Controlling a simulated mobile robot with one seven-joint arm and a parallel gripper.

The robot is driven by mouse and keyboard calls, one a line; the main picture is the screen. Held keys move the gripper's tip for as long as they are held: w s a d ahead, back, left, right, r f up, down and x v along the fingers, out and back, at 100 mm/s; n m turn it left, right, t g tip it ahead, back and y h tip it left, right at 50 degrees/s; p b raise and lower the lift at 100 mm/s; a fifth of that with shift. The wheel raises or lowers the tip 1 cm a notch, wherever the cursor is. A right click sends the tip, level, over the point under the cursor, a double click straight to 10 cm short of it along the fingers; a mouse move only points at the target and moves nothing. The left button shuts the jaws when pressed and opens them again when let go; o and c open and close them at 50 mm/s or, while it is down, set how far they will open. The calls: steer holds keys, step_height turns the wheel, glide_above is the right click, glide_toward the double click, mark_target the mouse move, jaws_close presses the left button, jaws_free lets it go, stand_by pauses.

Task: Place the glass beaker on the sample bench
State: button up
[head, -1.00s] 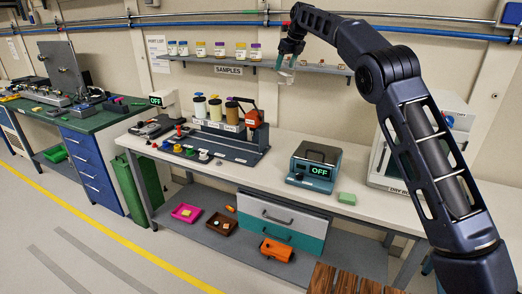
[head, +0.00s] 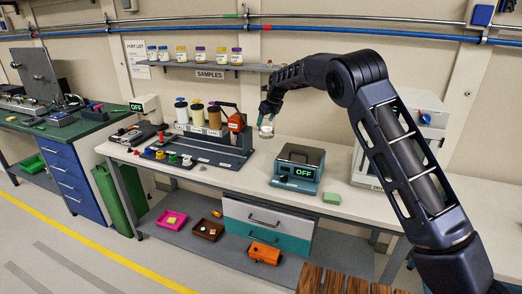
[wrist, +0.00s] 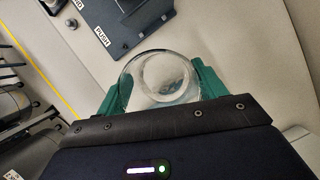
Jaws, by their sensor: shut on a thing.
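The glass beaker (head: 266,127) is clear and hangs in my gripper (head: 268,110), above the sample bench (head: 335,165). In the wrist view the beaker (wrist: 160,78) sits between the two green fingers of my gripper (wrist: 158,90), which are shut on it. The bench has a pale top. The beaker appears to be above the bench's back part, between the dark rack and the teal device. I cannot tell exactly how high it is, but no contact with the bench shows.
A teal device reading OFF (head: 299,168) and a green block (head: 331,198) stand on the bench at right. A dark rack (head: 205,148) with bottles stands at left. A shelf marked SAMPLES (head: 215,66) is on the wall. Some bare bench top lies around the device.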

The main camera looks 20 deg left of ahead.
mark_target(272, 131)
step_height(272, 131, down, 16)
steer(key=shift+r, duration=0.15)
stand_by(0.5)
steer(key=o, duration=1.1)
steer(key=shift+o, duration=0.2)
steer(key=v, duration=1.1)
steer(key=shift+r, duration=0.2)
steer(key=shift+d+r, duration=0.15)
steer(key=shift+r, duration=0.15)
